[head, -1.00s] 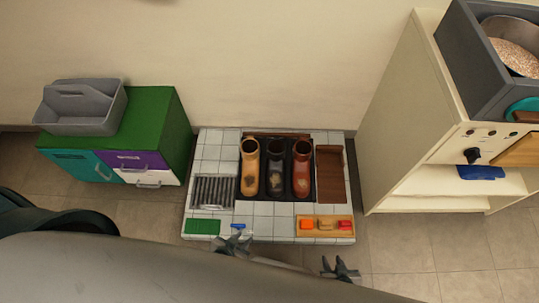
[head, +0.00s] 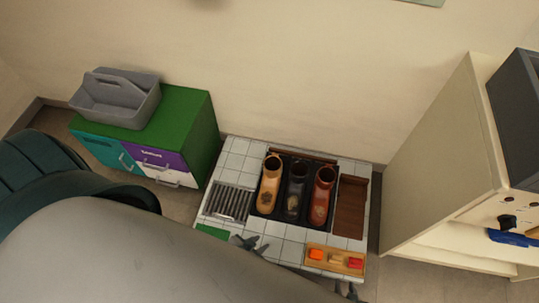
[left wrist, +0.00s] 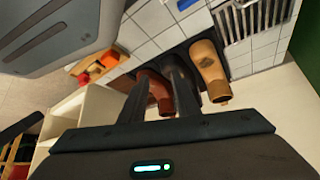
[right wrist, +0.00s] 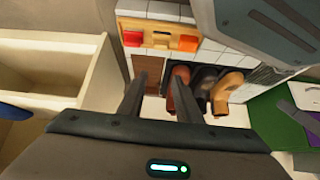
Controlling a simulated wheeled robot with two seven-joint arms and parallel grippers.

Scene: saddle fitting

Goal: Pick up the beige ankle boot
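The beige ankle boot (head: 270,185) stands upright at the left of a row of three boots on a dark mat on the tiled platform. It also shows in the left wrist view (left wrist: 208,68) and the right wrist view (right wrist: 227,90). A dark boot (head: 295,192) is beside it, then a reddish-brown boot (head: 321,197). My left gripper (head: 250,243) is open and empty over the platform's near edge, apart from the boots. My right gripper (head: 348,291) is at the lower right, mostly cut off; the right wrist view shows its fingers apart and empty.
A drain grate (head: 229,203) lies left of the beige boot. A wooden tray (head: 311,265) with coloured blocks is in front. A brown slatted panel (head: 350,207) lies right. A green-topped cabinet (head: 186,117) with a grey caddy (head: 115,98) stands left, a cream cabinet (head: 440,170) right.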

